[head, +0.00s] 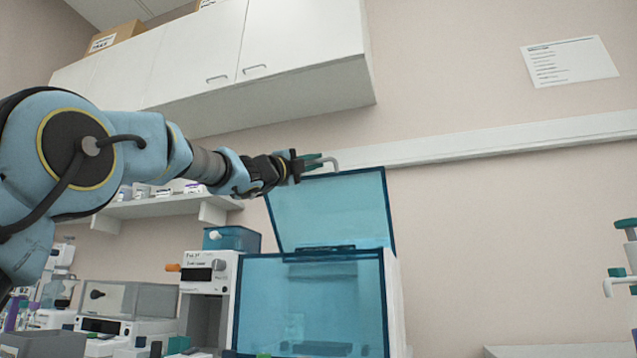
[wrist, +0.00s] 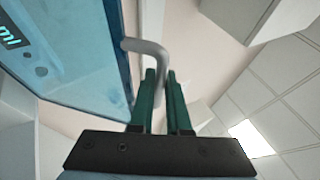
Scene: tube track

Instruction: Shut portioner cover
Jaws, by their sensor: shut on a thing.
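The portioner (head: 310,305) is a box with a blue see-through front, standing on the bench at the lower middle of the head view. Its blue see-through cover (head: 335,212) is raised and tilted up above the box. A grey bent handle (head: 331,162) sits at the cover's top edge. My gripper (head: 318,161) is at that top edge with its green fingers around the handle. In the wrist view, the fingers (wrist: 163,88) are shut on the handle (wrist: 150,50), and the cover (wrist: 75,50) fills the left side.
A white device with an orange knob (head: 205,275) and a small blue box (head: 231,238) stand close left of the portioner. White wall cabinets (head: 240,60) hang above my arm. A shelf (head: 165,207) is behind it.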

